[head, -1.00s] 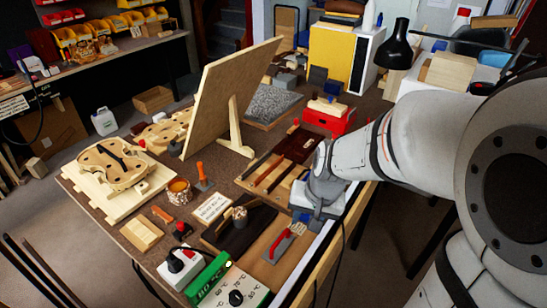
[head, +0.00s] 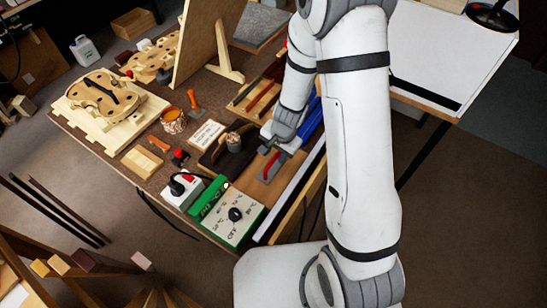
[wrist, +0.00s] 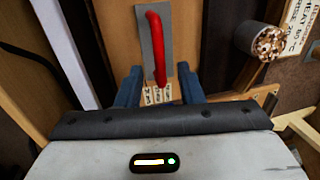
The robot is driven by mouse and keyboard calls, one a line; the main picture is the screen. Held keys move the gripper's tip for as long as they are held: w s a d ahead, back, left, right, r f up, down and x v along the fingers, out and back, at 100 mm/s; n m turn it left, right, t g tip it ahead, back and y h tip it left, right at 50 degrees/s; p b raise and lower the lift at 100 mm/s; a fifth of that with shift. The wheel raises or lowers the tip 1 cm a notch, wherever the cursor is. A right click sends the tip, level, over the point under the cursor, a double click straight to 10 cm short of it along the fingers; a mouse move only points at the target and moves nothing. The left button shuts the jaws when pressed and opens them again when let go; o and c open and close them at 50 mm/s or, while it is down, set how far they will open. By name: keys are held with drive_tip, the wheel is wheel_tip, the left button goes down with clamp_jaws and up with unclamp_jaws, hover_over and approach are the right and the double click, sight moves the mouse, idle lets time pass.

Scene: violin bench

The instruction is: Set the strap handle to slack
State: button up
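The strap handle, a red lever (head: 270,162) on a grey plate, lies on the wooden board at the bench's right side. In the wrist view the red handle (wrist: 155,40) runs lengthwise on its grey plate (wrist: 147,47), its end between my fingers. Small cream labels (wrist: 156,96) sit at that end; their writing is too small to read. My gripper (wrist: 162,78) is open, its two blue fingers either side of the handle's near end. I cannot tell whether they touch it. In the head view my gripper (head: 268,143) is just beyond the handle.
A green and white dial box (head: 238,213) and a white socket box (head: 183,188) stand nearer. A white strip (head: 299,186) runs along the right edge.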

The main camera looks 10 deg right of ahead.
sight(271, 164)
drive_tip(key=shift+w+a+f+b, duration=0.1)
drive_tip(key=shift+f+b, duration=0.15)
drive_tip(key=shift+f, duration=0.45)
drive_tip(key=shift+w+a+f+b, duration=0.1)
drive_tip(key=shift+f+b, duration=0.1)
drive_tip(key=shift+f, duration=0.5)
drive_tip(key=shift+c, duration=0.4)
clamp_jaws()
